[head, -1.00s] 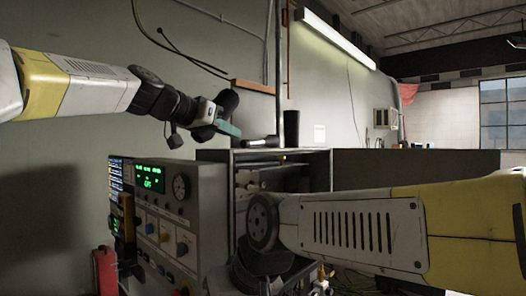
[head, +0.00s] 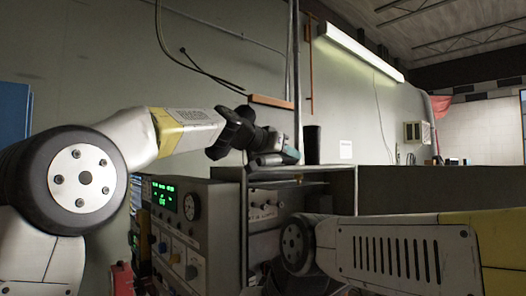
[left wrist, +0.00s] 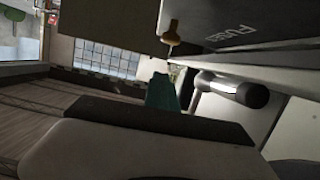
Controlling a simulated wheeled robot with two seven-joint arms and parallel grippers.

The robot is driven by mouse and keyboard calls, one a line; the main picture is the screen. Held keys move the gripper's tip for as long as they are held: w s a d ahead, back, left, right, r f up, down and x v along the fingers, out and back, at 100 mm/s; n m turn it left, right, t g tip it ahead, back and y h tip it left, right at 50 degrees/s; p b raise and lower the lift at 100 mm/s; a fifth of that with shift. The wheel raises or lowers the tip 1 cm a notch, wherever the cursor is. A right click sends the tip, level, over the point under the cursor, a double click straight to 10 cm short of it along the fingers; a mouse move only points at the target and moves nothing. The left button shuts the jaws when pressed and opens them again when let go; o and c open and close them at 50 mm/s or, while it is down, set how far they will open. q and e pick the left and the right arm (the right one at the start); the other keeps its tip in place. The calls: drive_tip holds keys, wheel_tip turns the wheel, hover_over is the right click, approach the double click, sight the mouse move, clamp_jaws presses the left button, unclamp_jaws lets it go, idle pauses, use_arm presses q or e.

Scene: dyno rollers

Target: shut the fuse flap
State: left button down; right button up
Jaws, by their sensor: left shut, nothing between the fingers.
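In the left wrist view, a dark panel with a FUSE label (left wrist: 232,32), the fuse flap as far as I can tell, fills the upper right. A brass-coloured knob (left wrist: 172,34) sticks down beside its left edge. My left gripper (left wrist: 163,92), with teal fingers, is shut and empty, below the knob in that picture; I see no contact. In the head view my left gripper (head: 288,154) is at the top of the grey cabinet, partly hidden by its own wrist. I cannot make out the flap in the head view. My right gripper is not visible.
The control panel with a green display (head: 164,195) and a round gauge (head: 191,206) stands left of the open-fronted cabinet (head: 343,192). A dark cylinder (head: 312,144) stands on the cabinet top. My right arm crosses the lower right, before the cabinet.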

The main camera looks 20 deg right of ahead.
use_arm(q)
drive_tip(key=shift+d+f, duration=0.15)
drive_tip(key=shift+f, duration=1.9)
drive_tip(key=shift+s+d+f, duration=0.1)
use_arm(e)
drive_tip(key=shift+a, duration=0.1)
